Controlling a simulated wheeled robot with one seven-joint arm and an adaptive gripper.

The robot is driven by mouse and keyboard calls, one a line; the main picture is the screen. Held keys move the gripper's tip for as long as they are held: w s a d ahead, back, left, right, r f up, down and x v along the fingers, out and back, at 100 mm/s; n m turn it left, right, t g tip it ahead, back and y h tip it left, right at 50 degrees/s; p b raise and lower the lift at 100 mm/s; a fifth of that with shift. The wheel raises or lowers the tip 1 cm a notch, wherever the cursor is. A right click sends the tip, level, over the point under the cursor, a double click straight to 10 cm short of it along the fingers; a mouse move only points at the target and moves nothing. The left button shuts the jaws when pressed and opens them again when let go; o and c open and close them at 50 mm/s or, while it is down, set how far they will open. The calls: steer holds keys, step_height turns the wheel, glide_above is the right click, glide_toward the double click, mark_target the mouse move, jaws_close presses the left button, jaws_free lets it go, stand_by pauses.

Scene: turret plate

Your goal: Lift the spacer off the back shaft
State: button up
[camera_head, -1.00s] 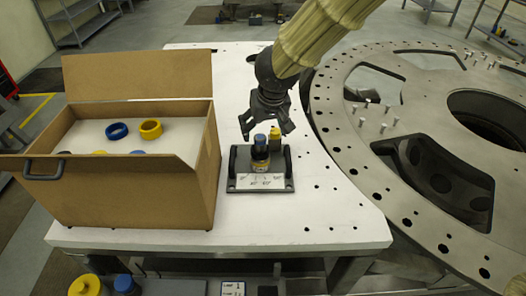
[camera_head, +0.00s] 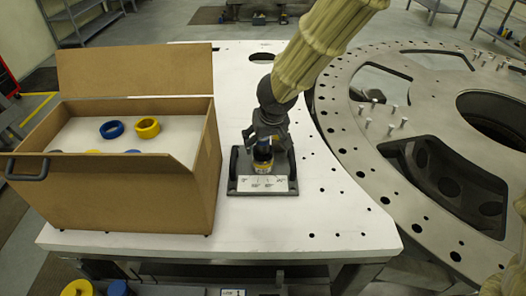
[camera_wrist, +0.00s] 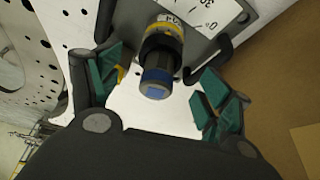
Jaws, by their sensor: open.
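A dark fixture (camera_head: 236,187) with a white marked label (camera_head: 264,184) sits on the white table. An upright shaft stack with a blue top (camera_wrist: 157,78), dark middle and yellow lower band (camera_wrist: 165,27) stands on it; it also shows in the head view (camera_head: 262,168). My gripper (camera_head: 265,147) is over the fixture. In the wrist view its green-padded fingers (camera_wrist: 160,86) are open, apart on both sides of the blue top. A yellow bit (camera_wrist: 121,74) shows beside the left finger, mostly hidden. I cannot tell which part is the spacer; the back shaft is largely covered.
An open cardboard box (camera_head: 110,195) stands close on the left, with a blue ring (camera_head: 112,129) and a yellow ring (camera_head: 146,127) on its white insert. A large metal turret plate (camera_head: 345,125) lies at the right. The table's front right is clear.

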mark_target(263, 147)
steer(key=shift+p+x, duration=0.65)
steer(key=shift+x, duration=2)
steer(key=shift+w+r, duration=0.15)
steer(key=c, duration=1.1)
